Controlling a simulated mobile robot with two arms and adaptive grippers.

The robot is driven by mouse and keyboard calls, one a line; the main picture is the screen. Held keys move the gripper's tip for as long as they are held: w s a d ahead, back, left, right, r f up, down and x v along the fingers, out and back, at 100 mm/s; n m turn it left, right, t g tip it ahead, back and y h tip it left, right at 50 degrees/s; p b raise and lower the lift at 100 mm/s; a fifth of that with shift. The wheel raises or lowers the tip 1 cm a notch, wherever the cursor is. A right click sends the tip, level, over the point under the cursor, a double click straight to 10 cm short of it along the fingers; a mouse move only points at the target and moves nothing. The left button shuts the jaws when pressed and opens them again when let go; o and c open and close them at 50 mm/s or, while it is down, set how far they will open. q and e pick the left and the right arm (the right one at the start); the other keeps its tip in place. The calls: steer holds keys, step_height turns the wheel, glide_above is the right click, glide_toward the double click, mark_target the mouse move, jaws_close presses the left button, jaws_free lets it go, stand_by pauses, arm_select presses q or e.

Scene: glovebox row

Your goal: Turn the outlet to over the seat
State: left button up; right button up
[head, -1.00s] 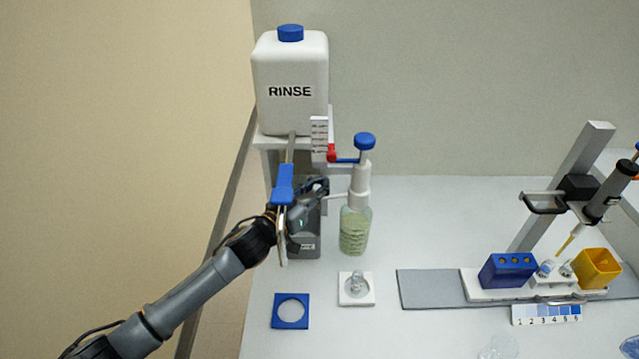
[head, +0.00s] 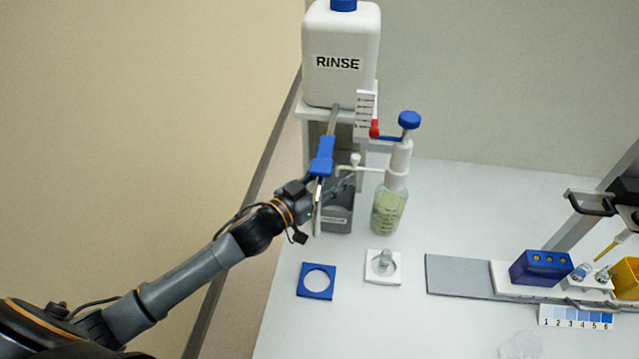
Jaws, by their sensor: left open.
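The dispenser bottle (head: 388,212) holds pale green contents and has a white pump head with a blue knob (head: 409,120). Its thin white outlet (head: 357,169) points left, above the grey bin (head: 338,217), with a small white knob on it. A white square seat (head: 383,268) with a small clear vessel in it lies in front of the bottle. My left gripper (head: 342,184) is open at the outlet's left end, partly hidden by the hanging tube with a blue grip (head: 322,156). I cannot tell whether it touches the outlet. My right gripper is not in view.
A white RINSE tank (head: 341,85) stands on a raised shelf behind. A blue square ring (head: 317,281) lies left of the seat. A grey board (head: 458,275) with a blue block (head: 541,267) is at right. The bench between bottle and board is clear.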

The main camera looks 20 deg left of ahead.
arm_select(q)
steer(key=v, duration=0.5)
stand_by(0.5)
